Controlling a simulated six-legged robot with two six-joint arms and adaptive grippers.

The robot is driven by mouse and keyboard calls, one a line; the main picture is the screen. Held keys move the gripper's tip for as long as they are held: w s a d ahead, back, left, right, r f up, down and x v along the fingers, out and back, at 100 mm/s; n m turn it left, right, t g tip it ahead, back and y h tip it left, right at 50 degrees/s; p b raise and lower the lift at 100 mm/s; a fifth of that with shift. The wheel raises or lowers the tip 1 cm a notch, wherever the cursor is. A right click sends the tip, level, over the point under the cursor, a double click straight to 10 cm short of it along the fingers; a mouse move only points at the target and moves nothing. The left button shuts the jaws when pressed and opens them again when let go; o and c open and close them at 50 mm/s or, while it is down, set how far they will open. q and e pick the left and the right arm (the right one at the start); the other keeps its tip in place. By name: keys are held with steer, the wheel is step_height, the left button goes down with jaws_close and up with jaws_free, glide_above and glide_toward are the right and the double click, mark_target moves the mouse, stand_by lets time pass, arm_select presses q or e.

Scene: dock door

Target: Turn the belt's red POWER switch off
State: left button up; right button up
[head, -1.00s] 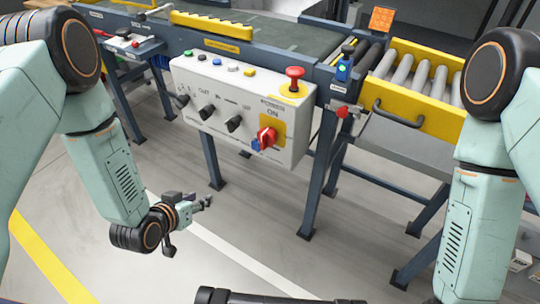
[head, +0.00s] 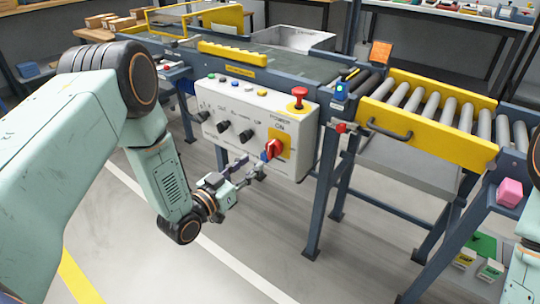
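The red POWER switch (head: 273,149) is a rotary knob on a yellow plate (head: 284,143), low on the right of the white control box (head: 225,125). "POWER" and "ON" are printed above it. A small blue piece shows at the knob's lower left. My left gripper (head: 254,168) is just below and left of the knob, with its fingers apart and nothing seen between them. I cannot tell whether a fingertip touches the blue piece. My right gripper is out of view; only a sliver of that arm shows at the right edge.
A red mushroom button (head: 299,95) sits on the box's top right, with several small coloured buttons along the top and black knobs on the front. A yellow-sided roller conveyor (head: 430,125) with a handle extends right. Open floor (head: 230,262) lies in front.

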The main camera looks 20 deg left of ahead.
mark_target(268, 149)
arm_select(q)
steer(key=x, duration=0.2)
steer(key=b+x, duration=0.1)
steer(key=x, duration=0.1)
steer(key=b+x, duration=0.1)
steer(key=x, duration=0.2)
steer(key=shift+w+a+f, duration=0.2)
steer(key=shift+a+f, duration=0.1)
steer(key=shift+w+d+b, duration=0.15)
steer(key=shift+w+b, duration=0.2)
steer(key=shift+w, duration=0.05)
steer(key=shift+d+r, duration=0.1)
steer(key=shift+s, duration=0.1)
steer(key=shift+c, duration=0.2)
jaws_close()
